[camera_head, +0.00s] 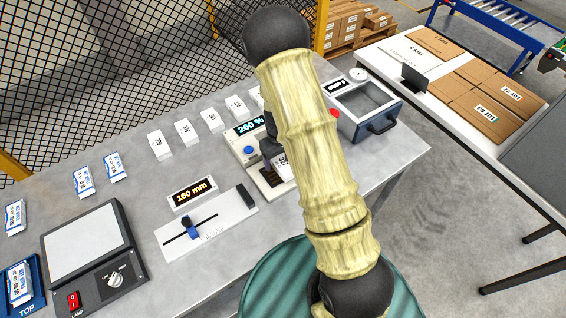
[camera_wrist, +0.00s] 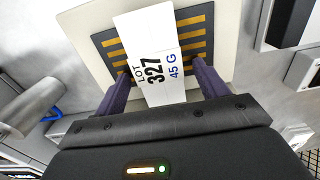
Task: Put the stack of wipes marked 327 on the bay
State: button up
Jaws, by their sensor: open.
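The stack of wipes marked 327 (camera_wrist: 153,60) is a white block with "LOT 327" and "45 G" printed on it. In the wrist view it lies over a dark pad with yellow stripes (camera_wrist: 110,44) set on a pale plate. My gripper (camera_wrist: 161,80) is open, with a purple finger on each side of the stack; the left finger looks nearer to it. In the head view my gripper (camera_head: 270,150) is low over the striped pad (camera_head: 268,180), partly hidden by my arm, and a white corner of the stack (camera_head: 284,168) shows. No bay label is readable.
A display unit (camera_head: 249,127) with a blue button stands behind the pad. Several white stacks (camera_head: 186,132) stand in a row to the left. A slider fixture (camera_head: 205,223), a lamp box (camera_head: 85,245) and blue-white packets (camera_head: 84,181) lie farther left. A grey drawer box (camera_head: 365,103) is at right.

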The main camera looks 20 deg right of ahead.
aim_at(280, 159)
dwell(0.4)
jog(key=c, duration=1.2)
jog(key=shift+r, duration=0.1)
notch_tip(280, 159, up, 10)
jog(key=shift+f+b, duration=0.1)
jog(key=shift+b, duration=0.9)
